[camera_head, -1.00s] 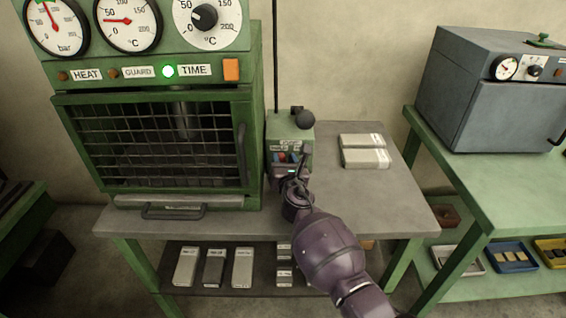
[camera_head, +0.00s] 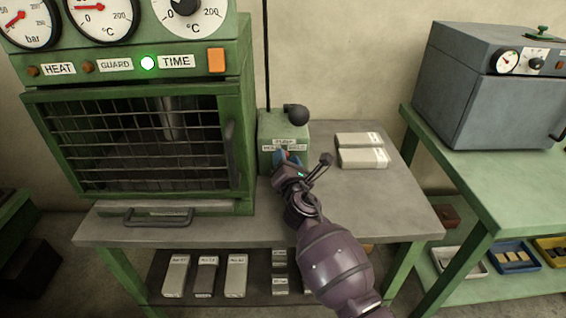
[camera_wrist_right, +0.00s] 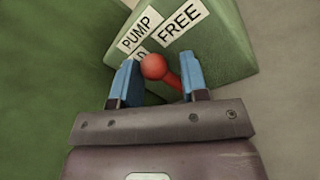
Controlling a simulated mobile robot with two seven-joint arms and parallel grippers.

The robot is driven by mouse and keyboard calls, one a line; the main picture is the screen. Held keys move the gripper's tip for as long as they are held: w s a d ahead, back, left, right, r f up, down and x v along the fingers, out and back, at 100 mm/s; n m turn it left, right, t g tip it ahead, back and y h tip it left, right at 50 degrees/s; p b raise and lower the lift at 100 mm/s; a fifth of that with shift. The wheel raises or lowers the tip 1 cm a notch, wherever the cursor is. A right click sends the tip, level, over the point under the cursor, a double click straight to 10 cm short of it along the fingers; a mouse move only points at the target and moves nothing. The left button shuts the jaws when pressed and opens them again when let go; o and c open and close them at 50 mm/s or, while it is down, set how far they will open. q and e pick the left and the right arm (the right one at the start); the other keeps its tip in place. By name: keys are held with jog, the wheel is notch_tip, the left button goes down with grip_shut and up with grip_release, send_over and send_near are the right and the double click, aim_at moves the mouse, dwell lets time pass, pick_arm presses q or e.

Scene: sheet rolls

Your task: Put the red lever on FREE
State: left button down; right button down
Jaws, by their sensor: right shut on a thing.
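The red lever (camera_wrist_right: 154,66) shows its round red knob and a short shaft in the right wrist view. Its knob is between my right gripper's (camera_wrist_right: 160,77) two blue fingers, and the shaft runs down toward the right finger. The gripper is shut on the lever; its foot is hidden. A FREE label (camera_wrist_right: 180,28) is beyond the knob, with a PUMP label (camera_wrist_right: 138,33) to its left. A third label is mostly covered. In the head view my right gripper (camera_head: 287,158) is at the front of the green control box (camera_head: 276,127) and hides the lever. My left gripper is out of view.
A green press with a mesh guard (camera_head: 130,145) stands left of the box. Pale blocks (camera_head: 362,158) lie to the right on the grey bench (camera_head: 400,215). The bench's right front is clear.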

jog(key=shift+s+a+f+m+b, duration=0.2)
jog(key=shift+f+m+b, duration=0.1)
jog(key=shift+f+m, duration=0.4)
jog(key=shift+d, duration=0.15)
jog(key=shift+r+m, duration=0.1)
jog(key=shift+m, duration=0.2)
jog(key=c, duration=0.9)
grip_release()
jog(key=shift+o, duration=1.2)
jog(key=shift+a, duration=0.2)
jog(key=shift+o, duration=0.5)
jog(key=shift+w+r, duration=0.1)
jog(key=shift+d, duration=0.1)
jog(key=shift+d+r, duration=0.25)
jog(key=shift+r, duration=0.05)
